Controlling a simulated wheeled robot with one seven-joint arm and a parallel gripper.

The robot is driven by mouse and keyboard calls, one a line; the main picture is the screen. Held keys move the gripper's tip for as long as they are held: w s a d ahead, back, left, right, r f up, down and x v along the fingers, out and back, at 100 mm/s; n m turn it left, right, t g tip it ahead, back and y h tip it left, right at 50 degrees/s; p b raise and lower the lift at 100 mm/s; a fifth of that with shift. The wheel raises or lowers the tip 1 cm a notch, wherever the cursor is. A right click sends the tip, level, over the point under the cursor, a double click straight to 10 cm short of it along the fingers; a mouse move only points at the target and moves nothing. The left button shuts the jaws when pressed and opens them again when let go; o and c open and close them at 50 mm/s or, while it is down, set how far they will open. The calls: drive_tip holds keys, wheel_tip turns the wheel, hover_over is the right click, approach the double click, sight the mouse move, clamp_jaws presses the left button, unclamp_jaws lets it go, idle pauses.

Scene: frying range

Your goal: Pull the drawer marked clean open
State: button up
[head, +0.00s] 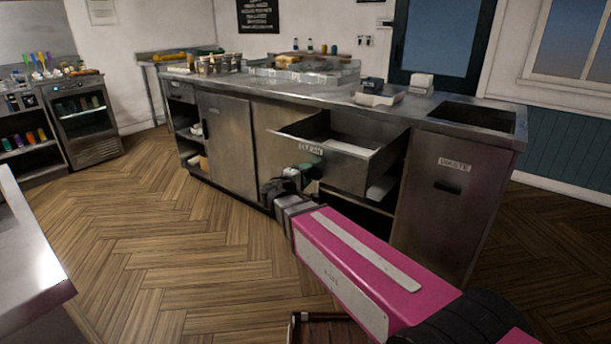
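The drawer marked CLEAN (345,164) is in the steel counter, left of the WASTE panel. It stands pulled out, and white contents show inside. Its label (311,149) is on the front panel, partly hard to read. My gripper (285,182) is at the front of the drawer, just below the label, at the end of my pink arm. The drawer handle is hidden behind my gripper. The fingers are small and dark, and I cannot tell whether they are open, shut or touching the handle.
The steel counter (232,86) carries trays, tubs and a sink opening at its right end. The WASTE panel (447,190) is right of the drawer. A brown crate (304,326) lies on the floor in front. A pale worktop (25,255) is at left. Wooden floor (170,240) is clear between.

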drive_tip(key=shift+s, duration=0.1)
drive_tip(key=v, duration=1)
drive_tip(key=shift+s+a, duration=0.25)
